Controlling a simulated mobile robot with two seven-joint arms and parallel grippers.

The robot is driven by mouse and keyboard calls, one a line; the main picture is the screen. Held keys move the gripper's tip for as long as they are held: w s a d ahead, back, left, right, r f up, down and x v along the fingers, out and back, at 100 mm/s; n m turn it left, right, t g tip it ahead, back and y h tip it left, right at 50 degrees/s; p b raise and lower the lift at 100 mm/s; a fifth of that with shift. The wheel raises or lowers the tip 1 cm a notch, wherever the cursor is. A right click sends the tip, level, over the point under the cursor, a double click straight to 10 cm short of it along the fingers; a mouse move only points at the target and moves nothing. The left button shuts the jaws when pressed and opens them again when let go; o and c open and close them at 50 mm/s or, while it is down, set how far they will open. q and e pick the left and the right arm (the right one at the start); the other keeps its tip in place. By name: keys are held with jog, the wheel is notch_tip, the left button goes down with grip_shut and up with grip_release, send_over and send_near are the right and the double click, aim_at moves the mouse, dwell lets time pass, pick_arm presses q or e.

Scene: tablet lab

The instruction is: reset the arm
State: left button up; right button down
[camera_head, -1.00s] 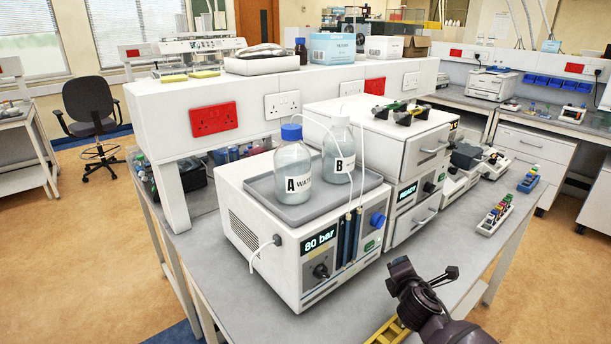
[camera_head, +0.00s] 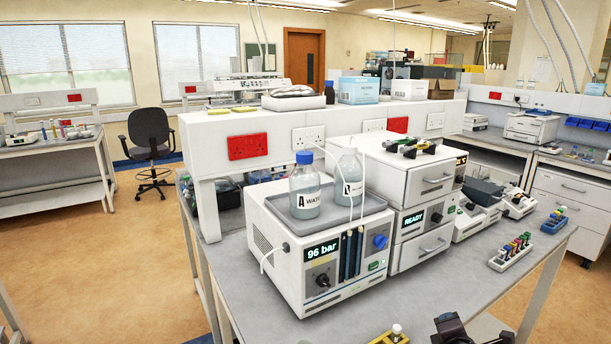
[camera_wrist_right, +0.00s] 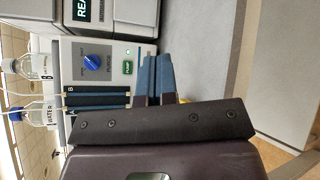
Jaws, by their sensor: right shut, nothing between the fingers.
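My right gripper (camera_head: 448,324) shows at the bottom edge of the head view, low and right of centre, with the arm partly cut off by the frame. In the right wrist view its two fingers (camera_wrist_right: 156,78) are together with nothing between them. It is apart from the white pump unit (camera_head: 330,262), whose display reads 96 bar. The pump's blue knob (camera_head: 380,242) also shows in the right wrist view (camera_wrist_right: 93,63), near a lit green button (camera_wrist_right: 127,68). My left gripper is not in view.
Bottles A (camera_head: 306,190) and B (camera_head: 349,176) stand in a grey tray on the pump. A yellow rack (camera_head: 376,340) with a white-capped vial is at the bottom edge, left of my right gripper. A vial rack (camera_head: 510,253) stands at the right. Bare grey bench lies between.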

jog(key=s+a+f+m+y+b, duration=0.1)
jog(key=s+a+f+m+y, duration=0.2)
jog(key=s+a+m+y, duration=0.7)
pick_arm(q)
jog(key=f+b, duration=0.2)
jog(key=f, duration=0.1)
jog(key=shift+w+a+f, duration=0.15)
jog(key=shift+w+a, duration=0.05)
pick_arm(e)
jog(key=s+d+f+m+g+h, duration=0.1)
jog(key=s+f+m, duration=0.4)
jog(key=s, duration=0.5)
jog(key=s+d+f+m+g+h, duration=0.2)
jog(key=s+f+m+h, duration=0.3)
jog(key=s, duration=0.5)
notch_tip(320, 180, down, 3)
jog(key=shift+d+r, duration=0.15)
jog(key=shift+d, duration=0.45)
